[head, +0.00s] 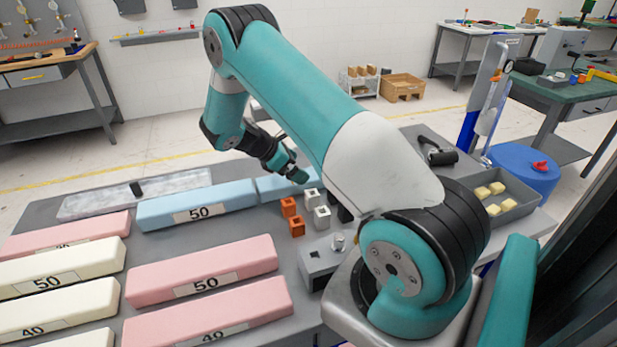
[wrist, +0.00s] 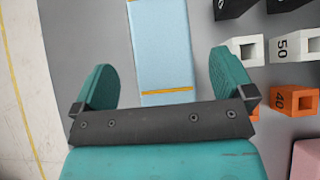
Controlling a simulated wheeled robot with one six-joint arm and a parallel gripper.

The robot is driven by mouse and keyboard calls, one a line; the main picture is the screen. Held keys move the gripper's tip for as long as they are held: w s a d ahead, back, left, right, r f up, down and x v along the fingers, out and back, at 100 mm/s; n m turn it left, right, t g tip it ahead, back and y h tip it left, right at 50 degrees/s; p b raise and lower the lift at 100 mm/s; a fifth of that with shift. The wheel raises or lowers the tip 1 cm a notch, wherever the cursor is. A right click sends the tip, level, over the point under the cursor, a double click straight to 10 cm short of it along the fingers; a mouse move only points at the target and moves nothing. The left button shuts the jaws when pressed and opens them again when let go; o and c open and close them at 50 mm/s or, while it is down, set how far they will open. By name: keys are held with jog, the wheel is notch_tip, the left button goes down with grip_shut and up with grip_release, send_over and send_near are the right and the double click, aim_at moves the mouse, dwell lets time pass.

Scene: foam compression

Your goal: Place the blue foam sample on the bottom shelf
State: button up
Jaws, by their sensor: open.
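A long blue foam bar (head: 195,206) labelled 50 lies on the grey table. A second, shorter-looking blue foam piece (head: 272,190) lies at its right end, partly hidden by my arm. In the wrist view, a blue foam bar (wrist: 163,45) with an orange line lies between the fingers of my gripper (wrist: 165,66). The gripper is open and empty; whether it touches the foam cannot be told. In the head view, my gripper (head: 296,174) is low over the right blue piece. A small white shelf rack (head: 351,84) stands far back; whether it is the task's shelf is unclear.
Pink bars (head: 205,270) and cream bars (head: 55,284) fill the table's front left. Orange and white hollow blocks (head: 289,206) stand right of the gripper. A grey tray (head: 522,207) with yellow cubes and a blue drum (head: 540,180) are farther right.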

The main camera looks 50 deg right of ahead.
jog(key=shift+p+x, duration=0.55)
jog(key=shift+x, duration=1.4)
jog(key=shift+s, duration=0.1)
jog(key=c, duration=1)
jog(key=shift+r, duration=0.15)
